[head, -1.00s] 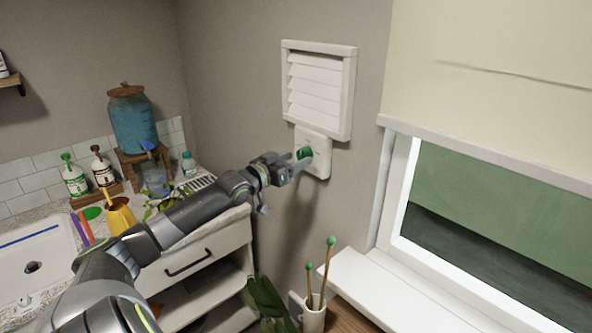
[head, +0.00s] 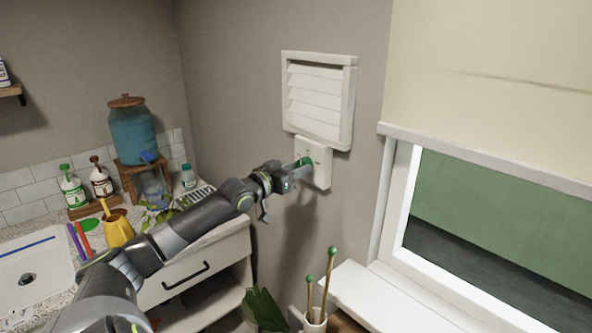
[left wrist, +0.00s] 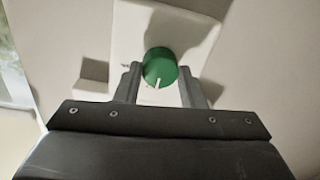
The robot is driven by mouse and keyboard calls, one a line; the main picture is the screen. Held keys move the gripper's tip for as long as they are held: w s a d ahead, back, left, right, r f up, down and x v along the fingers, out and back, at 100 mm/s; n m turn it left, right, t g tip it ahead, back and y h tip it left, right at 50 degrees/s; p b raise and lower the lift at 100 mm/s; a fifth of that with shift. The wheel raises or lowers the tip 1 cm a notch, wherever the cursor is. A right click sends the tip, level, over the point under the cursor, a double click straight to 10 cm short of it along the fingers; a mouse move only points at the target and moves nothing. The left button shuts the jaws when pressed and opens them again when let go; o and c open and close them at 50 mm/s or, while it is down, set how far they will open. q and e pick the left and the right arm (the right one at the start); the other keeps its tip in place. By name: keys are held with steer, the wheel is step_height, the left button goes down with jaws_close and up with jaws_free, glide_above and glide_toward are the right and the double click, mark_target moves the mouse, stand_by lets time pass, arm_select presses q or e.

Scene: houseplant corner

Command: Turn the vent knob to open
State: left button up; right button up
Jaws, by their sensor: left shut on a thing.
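The green vent knob (head: 304,161) sits on a white wall plate (head: 322,168) below the white louvred vent (head: 320,96). My left gripper (head: 299,170) reaches it from the left and is shut on it. In the left wrist view the knob (left wrist: 160,66) lies between the two fingers of my left gripper (left wrist: 160,78), and a white pointer line on its face points down in the picture. Small marks on the plate (left wrist: 190,30) are too faint to read. The vent's slats are tilted; how far is hard to tell. My right gripper is not in view.
A window (head: 405,195) with a blind (head: 490,70) and a white sill (head: 375,300) is at the right. A pot of green-tipped sticks (head: 316,322) stands below the knob. A counter with a blue dispenser (head: 135,132), bottles and a yellow can (head: 118,232) is left.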

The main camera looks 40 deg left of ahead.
arm_select(q)
steer(key=shift+f+m+h+b, duration=0.15)
steer(key=shift+m+h+b, duration=0.15)
steer(key=shift+m+b, duration=5.85)
steer(key=shift+m+p, duration=1.05)
steer(key=shift+m, duration=0.1)
steer(key=o, duration=1)
steer(key=shift+t, duration=0.3)
